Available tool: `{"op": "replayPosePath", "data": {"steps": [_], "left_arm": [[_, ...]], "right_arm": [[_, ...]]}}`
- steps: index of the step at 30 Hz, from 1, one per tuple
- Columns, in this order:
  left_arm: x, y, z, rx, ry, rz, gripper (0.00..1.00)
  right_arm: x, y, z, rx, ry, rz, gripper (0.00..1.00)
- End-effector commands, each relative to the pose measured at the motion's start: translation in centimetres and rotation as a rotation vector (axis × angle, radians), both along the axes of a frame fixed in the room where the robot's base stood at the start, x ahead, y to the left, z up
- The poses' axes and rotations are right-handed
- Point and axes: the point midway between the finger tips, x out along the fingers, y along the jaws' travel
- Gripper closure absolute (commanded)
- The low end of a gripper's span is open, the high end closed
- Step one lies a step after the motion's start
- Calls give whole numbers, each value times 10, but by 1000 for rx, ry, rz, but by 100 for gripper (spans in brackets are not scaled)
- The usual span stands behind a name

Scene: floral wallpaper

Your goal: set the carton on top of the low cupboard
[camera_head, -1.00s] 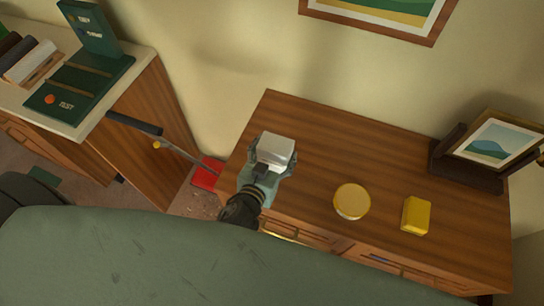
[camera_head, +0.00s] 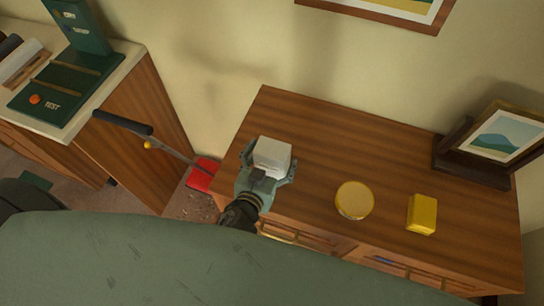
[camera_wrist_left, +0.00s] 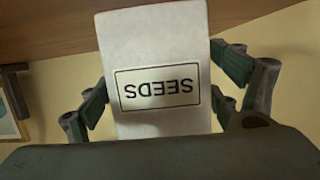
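The carton is a white box with an upside-down SEEDS label (camera_wrist_left: 157,89) in the left wrist view. In the head view its pale top (camera_head: 272,153) shows over the left end of the wooden low cupboard (camera_head: 320,140). My left gripper (camera_head: 267,172) has its fingers on both sides of the carton and is shut on it. In the wrist view the green finger pads press at its sides. I cannot tell whether the carton's underside touches the cupboard top. My right gripper is not in view.
On the cupboard stand a round yellow-lidded tin (camera_head: 354,200), a yellow box (camera_head: 422,214) and a framed picture (camera_head: 497,139) at the right. The back middle of the top is clear. A dark-handled tool (camera_head: 124,123) and a red object (camera_head: 203,174) are left of it.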

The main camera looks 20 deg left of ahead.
Motion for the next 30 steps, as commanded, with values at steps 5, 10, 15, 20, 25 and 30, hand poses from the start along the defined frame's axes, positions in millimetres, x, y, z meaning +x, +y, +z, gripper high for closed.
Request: {"op": "replayPosePath", "data": {"steps": [5, 10, 15, 20, 25, 30], "left_arm": [[0, 0, 0, 1, 0, 0, 11], [0, 0, 2, 1, -1, 0, 11], [-8, 0, 5, 0, 1, -1, 11], [-35, 1, 12, -1, 3, 0, 11], [-65, 2, 22, -2, 2, 1, 11], [-91, 3, 30, -2, 3, 1, 11]], "right_arm": [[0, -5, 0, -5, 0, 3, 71], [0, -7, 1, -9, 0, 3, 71], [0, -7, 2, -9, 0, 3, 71], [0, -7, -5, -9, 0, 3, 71], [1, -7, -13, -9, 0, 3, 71], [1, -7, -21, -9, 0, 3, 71]]}}
